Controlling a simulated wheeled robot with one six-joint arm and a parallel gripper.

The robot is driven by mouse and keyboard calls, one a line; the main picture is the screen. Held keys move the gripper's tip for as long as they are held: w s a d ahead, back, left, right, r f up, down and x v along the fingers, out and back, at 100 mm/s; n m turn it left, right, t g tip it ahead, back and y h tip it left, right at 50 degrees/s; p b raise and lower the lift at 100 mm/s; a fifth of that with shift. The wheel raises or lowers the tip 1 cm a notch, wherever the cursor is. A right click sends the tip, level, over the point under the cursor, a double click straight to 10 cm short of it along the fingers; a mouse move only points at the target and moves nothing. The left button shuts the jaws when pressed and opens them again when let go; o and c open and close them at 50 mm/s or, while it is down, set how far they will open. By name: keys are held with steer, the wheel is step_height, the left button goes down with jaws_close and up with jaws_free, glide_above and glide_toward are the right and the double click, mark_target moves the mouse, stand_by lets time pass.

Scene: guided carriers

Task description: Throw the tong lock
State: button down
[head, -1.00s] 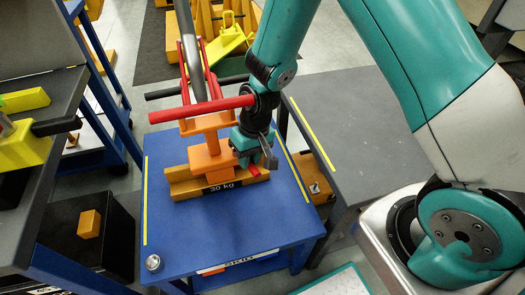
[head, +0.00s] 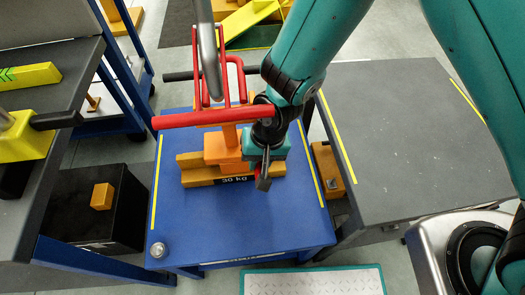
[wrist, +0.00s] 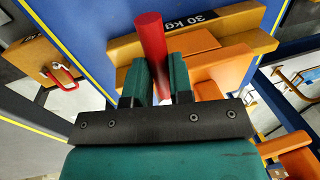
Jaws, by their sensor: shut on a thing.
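The red tongs (head: 198,118) stand over the orange load (head: 222,152), which has a wide lower bar (head: 193,178) labelled 30 kg. The load sits on the blue skid top (head: 200,222). My gripper (head: 264,172) is low at the right side of the tongs, beside the load. In the wrist view, my gripper's two teal fingers (wrist: 158,75) are shut on a red round lever (wrist: 150,38), whose end sticks out beyond them. The lever's base and the tong's lock parts are hidden behind the gripper and arm.
A grey table (head: 400,150) stands close on the right. On the left, a dark bench (head: 60,120) carries yellow parts, with a black box (head: 85,225) below. A grey curved bar (head: 207,50) rises above the tongs. A tread plate (head: 315,280) lies in front.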

steer(key=shift+a, duration=0.2)
steer(key=c, duration=1)
jaws_free()
steer(key=shift+a, duration=0.15)
steer(key=r, duration=0.2)
steer(key=d+r, duration=0.1)
steer(key=r, duration=0.2)
steer(key=r+p, duration=0.1)
steer(key=r, duration=0.1)
steer(key=shift+d+r, duration=0.2)
steer(key=shift+d, duration=0.05)
